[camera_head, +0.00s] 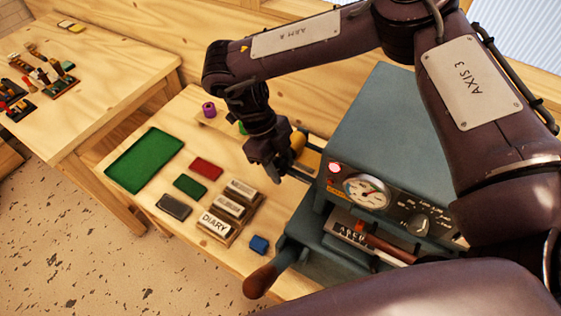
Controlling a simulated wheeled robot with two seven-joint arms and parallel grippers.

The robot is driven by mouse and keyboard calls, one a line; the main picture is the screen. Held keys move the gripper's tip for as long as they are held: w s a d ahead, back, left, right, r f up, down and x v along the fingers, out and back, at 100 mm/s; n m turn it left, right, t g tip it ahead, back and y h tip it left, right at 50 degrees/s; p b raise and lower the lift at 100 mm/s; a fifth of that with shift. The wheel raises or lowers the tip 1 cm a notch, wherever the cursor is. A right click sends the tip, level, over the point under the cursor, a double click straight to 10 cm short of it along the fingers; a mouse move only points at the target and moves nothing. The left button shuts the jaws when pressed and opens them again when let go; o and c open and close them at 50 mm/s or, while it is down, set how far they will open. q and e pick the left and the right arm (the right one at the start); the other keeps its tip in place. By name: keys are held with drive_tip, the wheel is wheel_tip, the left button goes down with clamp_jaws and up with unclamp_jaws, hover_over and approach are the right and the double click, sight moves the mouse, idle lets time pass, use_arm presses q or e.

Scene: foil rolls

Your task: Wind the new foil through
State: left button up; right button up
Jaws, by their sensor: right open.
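A hot-foil press (385,130) with a grey-blue housing, dial and knob stands on the wooden bench at the right. A gold foil roll (298,141) shows at the press's left side, partly behind my right gripper. My right gripper (281,171) is open beside this roll; I cannot tell whether it touches it. A purple roll (209,109) stands on a wooden strip behind, and a green roll (242,127) is mostly hidden by my right arm. The foil's path through the press is hidden. My left gripper is not in view.
The press's lever handle (260,281) sticks out in front. A second table (105,85) stands left.

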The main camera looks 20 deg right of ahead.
drive_tip(key=shift+s, duration=0.1)
drive_tip(key=shift+a, duration=0.1)
drive_tip(key=c, duration=0.3)
drive_tip(key=shift+c, duration=1.2)
clamp_jaws()
drive_tip(key=shift+f+t+y, duration=0.1)
drive_tip(key=shift+t+y, duration=0.3)
drive_tip(key=shift+s+d+f+t+y+b, duration=0.2)
drive_tip(key=shift+t+y+b, duration=0.5)
drive_tip(key=shift+b, duration=0.4)
drive_tip(key=t+y+b, duration=0.1)
drive_tip(key=t+b, duration=0.1)
drive_tip(key=b, duration=0.1)
drive_tip(key=shift+f, duration=0.2)
drive_tip(key=shift+r+t+y+b, duration=0.15)
drive_tip(key=shift+t+y+b, duration=0.45)
drive_tip(key=shift+b, duration=0.35)
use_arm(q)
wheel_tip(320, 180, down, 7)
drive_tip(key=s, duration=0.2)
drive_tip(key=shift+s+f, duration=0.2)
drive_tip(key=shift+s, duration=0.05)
use_arm(e)
drive_tip(key=o, duration=0.5)
unclamp_jaws()
